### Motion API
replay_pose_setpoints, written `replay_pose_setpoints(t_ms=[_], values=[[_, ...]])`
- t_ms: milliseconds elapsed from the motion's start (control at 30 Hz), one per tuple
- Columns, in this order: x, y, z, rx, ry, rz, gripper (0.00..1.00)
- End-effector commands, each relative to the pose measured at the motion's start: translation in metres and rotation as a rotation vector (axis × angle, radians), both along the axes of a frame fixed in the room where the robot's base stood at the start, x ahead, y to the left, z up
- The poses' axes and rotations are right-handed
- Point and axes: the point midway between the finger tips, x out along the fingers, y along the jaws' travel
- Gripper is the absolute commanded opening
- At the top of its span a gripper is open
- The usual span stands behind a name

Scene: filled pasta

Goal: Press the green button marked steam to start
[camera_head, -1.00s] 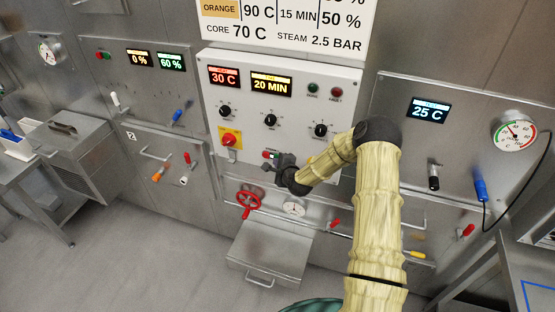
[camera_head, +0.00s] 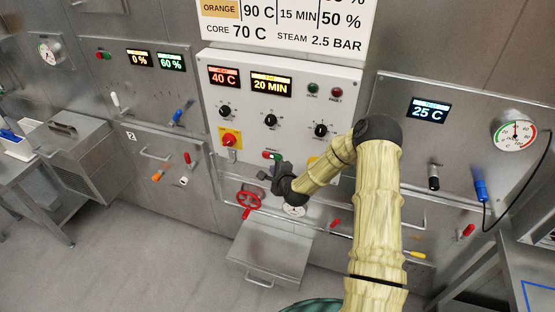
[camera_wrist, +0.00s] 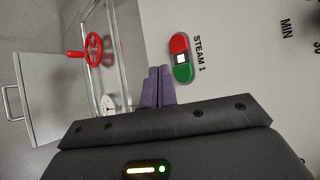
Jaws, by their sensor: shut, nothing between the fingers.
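The button marked STEAM 1 is an oval switch, red at one end, white in the middle and green (camera_wrist: 183,74) at the other. In the head view it sits low on the white control panel, with its green end (camera_head: 278,157) on the right. My gripper (camera_head: 272,169) is just below the switch there. In the wrist view my gripper's purple fingers (camera_wrist: 159,70) are shut and empty, with their tips beside the green end and apart from it in the picture. The gap in depth is hard to judge.
The white panel (camera_head: 290,145) carries displays reading 40 C and 20 MIN, several black knobs and a yellow-and-red switch (camera_head: 231,138). A red handwheel (camera_head: 248,203) and small gauge (camera_head: 293,210) are below. A large gauge (camera_head: 515,135) is at right.

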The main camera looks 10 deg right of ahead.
Motion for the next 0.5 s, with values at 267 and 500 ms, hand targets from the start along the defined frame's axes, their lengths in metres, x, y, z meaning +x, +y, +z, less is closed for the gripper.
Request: replay_pose_setpoints(t_ms=[267,500], values=[[-0.019,0.011,0.000,0.001,0.001,0.001,0.00],[-0.023,0.013,0.000,0.000,0.000,0.000,0.00]])
